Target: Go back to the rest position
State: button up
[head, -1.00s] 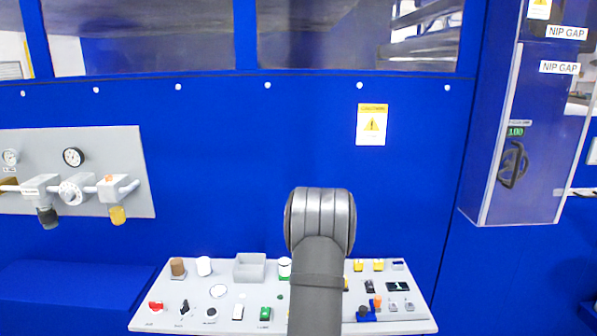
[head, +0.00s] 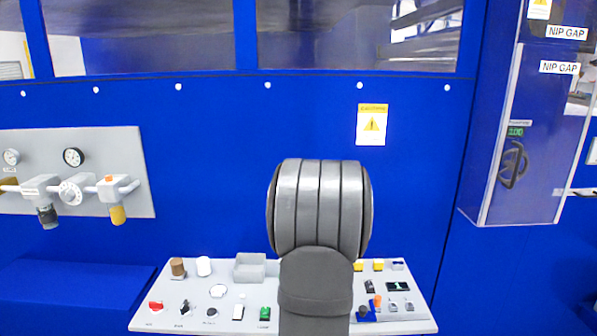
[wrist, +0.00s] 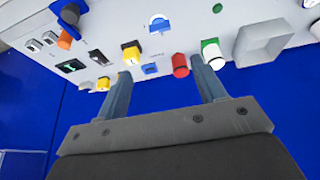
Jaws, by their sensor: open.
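My gripper (wrist: 163,82) shows in the wrist view with its two grey fingers apart and nothing between them. The fingers point toward the grey control panel (wrist: 110,15), and whether they touch it I cannot tell. In the wrist view a yellow button (wrist: 131,53), a red knob (wrist: 180,65) and a white-and-green knob (wrist: 211,52) lie near the fingertips. In the head view my arm stands in front of the panel (head: 190,318) and hides its middle. The gripper itself is hidden there.
An open grey box (head: 250,268) sits on the panel. A gauge and valve board (head: 110,160) is on the blue wall at left, and a cabinet with a black handle (head: 512,164) is at right.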

jog(key=x, duration=1.6)
jog(key=shift+f, duration=0.45)
jog(key=shift+d+r+n, duration=0.1)
jog(key=shift+r+n, duration=0.05)
jog(key=shift+n, duration=0.45)
jog(key=v, duration=1.6)
jog(key=shift+d+r, duration=0.35)
